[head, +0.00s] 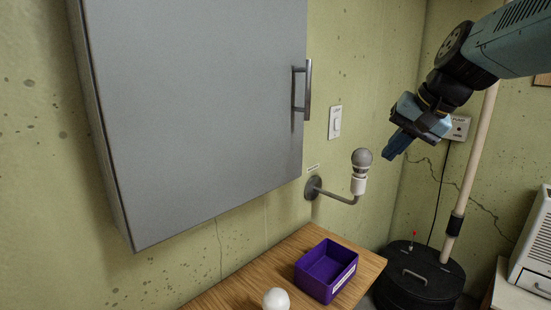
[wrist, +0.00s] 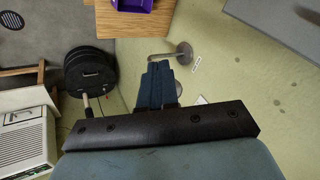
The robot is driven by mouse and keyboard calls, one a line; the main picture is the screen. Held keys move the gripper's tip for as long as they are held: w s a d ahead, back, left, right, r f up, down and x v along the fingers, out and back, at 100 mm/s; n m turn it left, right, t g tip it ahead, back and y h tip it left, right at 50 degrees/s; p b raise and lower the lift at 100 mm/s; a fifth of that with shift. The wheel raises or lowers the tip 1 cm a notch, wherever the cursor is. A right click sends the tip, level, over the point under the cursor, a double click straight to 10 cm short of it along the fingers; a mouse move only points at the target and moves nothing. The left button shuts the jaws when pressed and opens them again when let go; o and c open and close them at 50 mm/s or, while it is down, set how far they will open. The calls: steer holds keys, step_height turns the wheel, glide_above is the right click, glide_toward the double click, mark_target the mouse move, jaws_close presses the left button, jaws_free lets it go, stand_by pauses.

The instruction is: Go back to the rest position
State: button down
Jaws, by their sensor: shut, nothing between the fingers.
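My gripper (head: 393,148) is raised at the upper right of the head view, with its blue fingers pointing down and left. It is shut and empty, and it is apart from everything around it. In the wrist view its closed fingers (wrist: 156,82) show in the middle. A wall lamp (head: 340,196) with a grey-topped bulb (head: 362,160) stands out from the wall, just left of and below my fingertips in the head view. In the wrist view the fingers partly cover the lamp arm (wrist: 170,57).
A grey cabinet (head: 195,110) hangs on the wall at left, its door shut. A wooden table (head: 235,287) below carries a purple box (head: 327,270) and a white bulb (head: 276,299). A black round bin (head: 420,277), a pale pole (head: 470,170) and a white appliance (head: 538,245) stand at right.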

steer(key=s+f+n+h, duration=0.3)
steer(key=s+f, duration=0.5)
steer(key=s, duration=0.3)
steer(key=shift+s+a+n+t+h, duration=0.15)
steer(key=shift+n+t+h, duration=0.15)
steer(key=shift+n, duration=0.4)
